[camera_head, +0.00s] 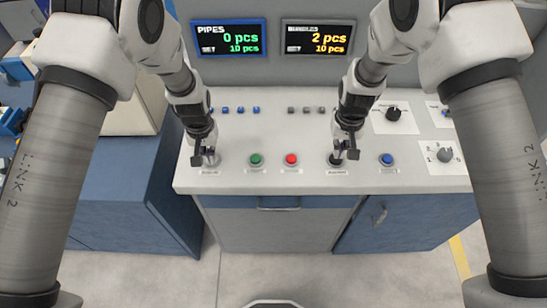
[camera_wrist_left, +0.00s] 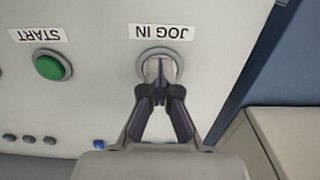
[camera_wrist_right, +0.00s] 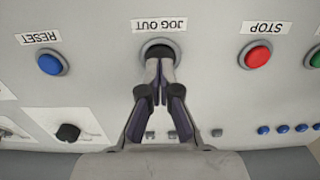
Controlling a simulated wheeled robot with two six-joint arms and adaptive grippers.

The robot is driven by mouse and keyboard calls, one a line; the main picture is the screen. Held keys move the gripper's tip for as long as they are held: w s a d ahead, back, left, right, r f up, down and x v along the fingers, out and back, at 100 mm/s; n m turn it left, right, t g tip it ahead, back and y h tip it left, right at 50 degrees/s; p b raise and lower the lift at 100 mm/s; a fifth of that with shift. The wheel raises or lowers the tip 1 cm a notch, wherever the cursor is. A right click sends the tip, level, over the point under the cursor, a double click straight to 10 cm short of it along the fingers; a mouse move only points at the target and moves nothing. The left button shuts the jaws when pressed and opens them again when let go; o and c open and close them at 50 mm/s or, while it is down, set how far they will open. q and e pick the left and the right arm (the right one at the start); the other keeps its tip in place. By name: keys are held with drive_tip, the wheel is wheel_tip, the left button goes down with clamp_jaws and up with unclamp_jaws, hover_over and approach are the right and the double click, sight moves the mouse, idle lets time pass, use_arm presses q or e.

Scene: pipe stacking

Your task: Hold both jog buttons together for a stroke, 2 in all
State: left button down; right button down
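The JOG IN button (camera_wrist_left: 175,68) has a pale ring and sits at the left of the console's front row. My left gripper (camera_head: 207,158) points down at it with its fingers together and nothing between them. The JOG OUT button (camera_wrist_right: 157,45) has a dark cap, mostly hidden by the fingers. My right gripper (camera_head: 343,155) is over it, also shut and empty. Both pairs of fingertips overlap their buttons in the wrist views. I cannot tell whether either button is pressed down. The left display (camera_head: 228,38) reads PIPES 0 pcs; the right display (camera_head: 317,38) reads BUNDLES 2 pcs.
A green START button (camera_head: 256,160) and a red STOP button (camera_head: 291,160) lie between my grippers. A blue RESET button (camera_head: 387,160) is right of JOG OUT. Dark knobs (camera_head: 393,114) stand at the right. Small blue buttons (camera_head: 241,110) are further back.

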use_arm(q)
drive_tip(key=shift+f, duration=0.1)
wheel_tip(320, 180, up, 10)
drive_tip(key=shift+w, duration=0.2)
idle(0.8)
drive_tip(key=shift+f, duration=0.1)
